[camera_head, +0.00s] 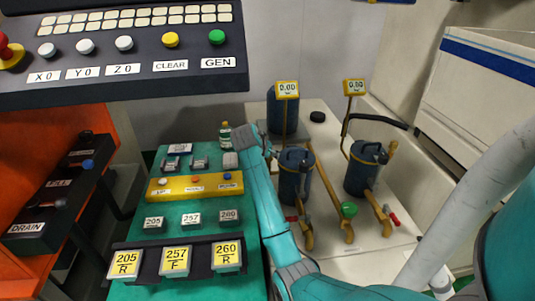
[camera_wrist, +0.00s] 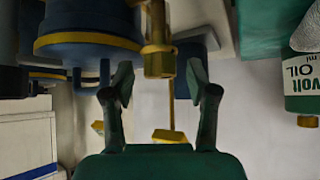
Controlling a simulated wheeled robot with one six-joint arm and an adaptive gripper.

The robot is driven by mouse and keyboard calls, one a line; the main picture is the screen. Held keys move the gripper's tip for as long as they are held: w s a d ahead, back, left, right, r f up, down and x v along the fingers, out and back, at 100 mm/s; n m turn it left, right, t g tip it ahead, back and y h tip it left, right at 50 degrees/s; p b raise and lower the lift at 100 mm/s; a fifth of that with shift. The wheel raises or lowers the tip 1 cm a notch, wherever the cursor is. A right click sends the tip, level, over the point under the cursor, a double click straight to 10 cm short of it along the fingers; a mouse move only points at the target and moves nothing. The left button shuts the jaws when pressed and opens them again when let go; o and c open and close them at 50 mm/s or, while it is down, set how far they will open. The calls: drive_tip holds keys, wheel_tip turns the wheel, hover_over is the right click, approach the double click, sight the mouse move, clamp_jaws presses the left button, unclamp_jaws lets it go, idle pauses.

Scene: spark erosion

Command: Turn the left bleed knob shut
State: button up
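In the head view a left blue canister (camera_head: 294,178) and a right blue canister (camera_head: 364,168) stand on the pale tray, with brass pipework below them. I cannot tell for certain which small part is the left bleed knob. My gripper (camera_wrist: 160,82) is open, its dark fingers well apart. In the wrist view a brass fitting (camera_wrist: 158,55) hangs in the gap between the fingers, and I see no finger touching it. A blue canister (camera_wrist: 88,45) with a yellow band is beside it. In the head view my arm mostly hides the gripper, near the left canister.
Yellow gauges reading 0.00 stand on stems at left (camera_head: 287,89) and right (camera_head: 355,87). A green knob (camera_head: 348,210) and a red handle (camera_head: 393,219) sit low on the pipes. A control panel overhangs the upper left.

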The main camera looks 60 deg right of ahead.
drive_tip(key=shift+r, duration=0.1)
wheel_tip(320, 180, up, 10)
idle(0.5)
drive_tip(key=s+f+n+t+y, duration=0.2)
drive_tip(key=s+f+n+t, duration=0.3)
drive_tip(key=f+n, duration=0.15)
drive_tip(key=s+a+n+t+y, duration=0.1)
drive_tip(key=s+a+n+t, duration=0.3)
drive_tip(key=s+t, duration=0.1)
drive_tip(key=x, duration=1.1)
drive_tip(key=shift+r, duration=0.2)
